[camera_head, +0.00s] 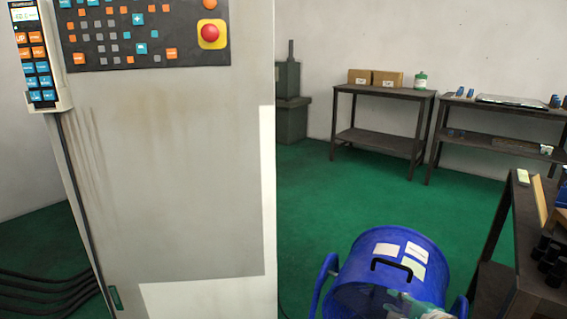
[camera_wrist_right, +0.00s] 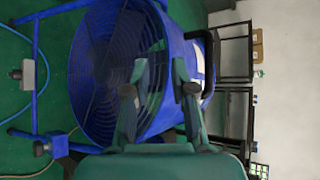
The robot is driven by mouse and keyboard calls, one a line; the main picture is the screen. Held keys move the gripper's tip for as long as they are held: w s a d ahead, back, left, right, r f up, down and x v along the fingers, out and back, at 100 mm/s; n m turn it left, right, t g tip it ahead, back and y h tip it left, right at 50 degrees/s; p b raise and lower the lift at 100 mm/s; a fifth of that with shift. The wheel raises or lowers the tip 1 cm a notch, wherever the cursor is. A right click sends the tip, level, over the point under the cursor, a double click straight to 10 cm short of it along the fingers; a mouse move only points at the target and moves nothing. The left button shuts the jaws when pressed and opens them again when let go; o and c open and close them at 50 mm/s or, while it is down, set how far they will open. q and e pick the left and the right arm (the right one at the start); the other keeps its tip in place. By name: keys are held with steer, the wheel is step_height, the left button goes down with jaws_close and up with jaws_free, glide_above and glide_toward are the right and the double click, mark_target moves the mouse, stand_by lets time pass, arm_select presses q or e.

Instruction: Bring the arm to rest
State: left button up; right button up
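My right gripper (camera_head: 412,306) shows at the bottom edge of the head view, in front of the blue drum fan, and is partly cut off. In the right wrist view my right gripper (camera_wrist_right: 159,92) has its two fingers apart, with nothing held between them. The fan's grille lies behind the fingers; I cannot tell the exact gap to it. My left gripper is in neither view.
The blue drum fan (camera_head: 352,264) stands on the green floor (camera_head: 350,205). A tall machine cabinet (camera_head: 185,170) with a red stop button (camera_head: 211,33) fills the left. A dark bench (camera_head: 525,230) stands at the right, tables (camera_head: 383,92) behind. The middle floor is clear.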

steer(key=s+a+f+n+g+y, duration=0.1)
steer(key=s+a+f+g, duration=0.1)
steer(key=s+a+f, duration=0.35)
steer(key=s+a+f+n+g, duration=0.1)
steer(key=s+a+f+g, duration=0.15)
steer(key=f, duration=0.55)
steer(key=s+a+f+g+y, duration=0.1)
steer(key=s+a+f+g, duration=0.15)
steer(key=a+f, duration=0.3)
steer(key=s+a+f+n+g+h, duration=0.1)
steer(key=s+a+f+n+g, duration=0.15)
steer(key=s+f+n, duration=0.4)
steer(key=s+a+f+n+g, duration=0.1)
steer(key=s+f+n+g, duration=0.2)
steer(key=s+n, duration=0.7)
step_height(320, 180, up, 22)
steer(key=s+m+p, duration=0.1)
steer(key=p, duration=2)
steer(key=shift+s+p, duration=0.3)
steer(key=shift+s, duration=0.1)
steer(key=shift+d+f, duration=0.1)
steer(key=shift+f, duration=0.05)
